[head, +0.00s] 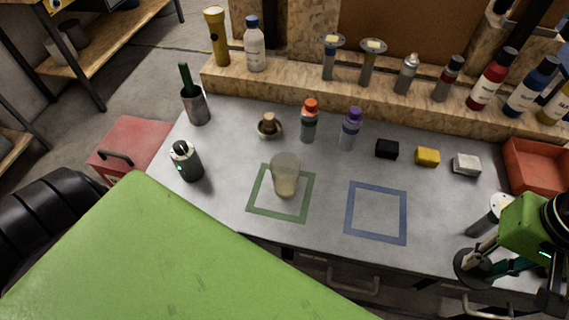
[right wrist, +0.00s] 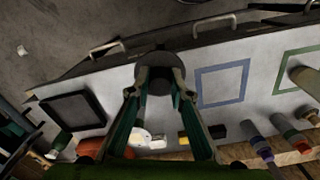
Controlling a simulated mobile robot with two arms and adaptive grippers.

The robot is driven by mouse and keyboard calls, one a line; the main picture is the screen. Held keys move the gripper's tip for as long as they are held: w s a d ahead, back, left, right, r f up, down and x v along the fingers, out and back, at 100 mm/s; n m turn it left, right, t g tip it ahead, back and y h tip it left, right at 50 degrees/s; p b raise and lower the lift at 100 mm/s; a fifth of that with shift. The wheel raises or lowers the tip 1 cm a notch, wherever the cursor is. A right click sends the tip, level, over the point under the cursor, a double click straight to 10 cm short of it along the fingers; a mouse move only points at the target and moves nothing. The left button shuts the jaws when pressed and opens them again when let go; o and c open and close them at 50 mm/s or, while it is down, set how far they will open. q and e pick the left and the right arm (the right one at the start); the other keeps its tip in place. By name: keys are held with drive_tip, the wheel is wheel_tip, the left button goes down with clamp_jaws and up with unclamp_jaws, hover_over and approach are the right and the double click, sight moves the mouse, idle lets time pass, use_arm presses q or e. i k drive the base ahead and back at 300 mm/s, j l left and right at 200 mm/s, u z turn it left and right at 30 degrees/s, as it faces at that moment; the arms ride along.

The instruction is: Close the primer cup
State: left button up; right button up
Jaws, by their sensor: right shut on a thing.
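The primer cup (head: 285,176) is a translucent, beige-tinted cup. It stands upright inside the green square outline (head: 251,201) on the grey bench, with no lid seen on it. In the right wrist view the cup (right wrist: 304,78) is partly cut off at the right edge. My right gripper (head: 480,262) is at the bench's right front, well to the right of the cup. It is shut on a dark round lid (head: 464,268), which also shows between the fingertips in the right wrist view (right wrist: 160,70). My left gripper is not in view.
A blue square outline (head: 376,236) lies empty between cup and right gripper. Behind are an orange-capped bottle (head: 309,124), a purple-capped bottle (head: 349,130), a small pot (head: 269,126) and black (head: 387,149), yellow (head: 427,157) and white blocks (head: 466,164). A red tray (head: 535,162) stands right.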

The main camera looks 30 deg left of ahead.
sight(286, 166)
drive_tip(key=u, duration=1.8)
drive_tip(key=k+l, duration=0.4)
drive_tip(key=k, duration=0.15)
drive_tip(key=k+l, duration=0.45)
drive_tip(key=i+l, duration=0.15)
drive_tip(key=i, duration=0.2)
